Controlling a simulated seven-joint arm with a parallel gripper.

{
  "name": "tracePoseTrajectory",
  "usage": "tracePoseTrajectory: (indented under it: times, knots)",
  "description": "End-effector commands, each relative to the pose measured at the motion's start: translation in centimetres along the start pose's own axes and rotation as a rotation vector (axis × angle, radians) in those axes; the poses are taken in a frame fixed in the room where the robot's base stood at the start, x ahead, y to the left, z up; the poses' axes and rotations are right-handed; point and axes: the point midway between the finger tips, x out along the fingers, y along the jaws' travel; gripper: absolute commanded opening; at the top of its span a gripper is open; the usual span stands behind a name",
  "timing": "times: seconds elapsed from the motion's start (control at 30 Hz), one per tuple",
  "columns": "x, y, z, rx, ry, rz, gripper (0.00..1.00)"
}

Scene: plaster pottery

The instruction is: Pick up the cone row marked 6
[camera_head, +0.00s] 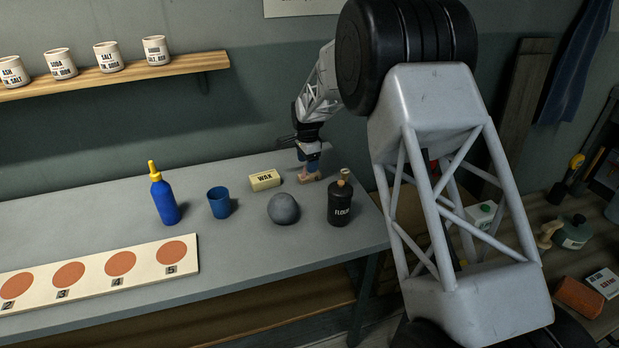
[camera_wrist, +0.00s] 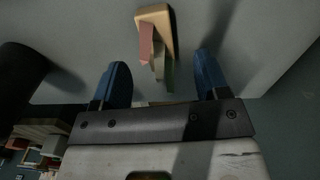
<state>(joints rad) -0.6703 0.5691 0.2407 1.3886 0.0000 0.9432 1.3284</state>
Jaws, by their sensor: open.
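The cone row (camera_head: 310,176) is a small tan base with thin cones, at the back right of the table, partly hidden by my gripper in the head view. In the wrist view the cone row (camera_wrist: 155,22) shows a pink cone and a green cone on the tan base; any number on it cannot be read. My gripper (camera_head: 308,160) hangs just over it. In the wrist view my gripper's blue fingers (camera_wrist: 162,85) are apart, with the cones between and beyond the tips, and nothing is held.
A black FLOUR bottle (camera_head: 341,203) stands close in front of the cone row. A WAX block (camera_head: 265,180) and a grey ball (camera_head: 284,208) are to its left. A blue cup (camera_head: 219,203), a blue bottle (camera_head: 164,198) and a numbered board (camera_head: 95,282) lie farther left.

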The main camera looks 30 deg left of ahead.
Motion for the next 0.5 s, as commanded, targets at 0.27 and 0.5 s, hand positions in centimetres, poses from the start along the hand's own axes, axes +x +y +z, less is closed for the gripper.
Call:
tracePoseTrajectory:
  times: [0.27,0.5]
  knots:
    - [0.1,0.0,0.0,0.0,0.0,0.0,0.68]
    - [2.1,0.3,0.0,0.0,-0.001,0.002,0.68]
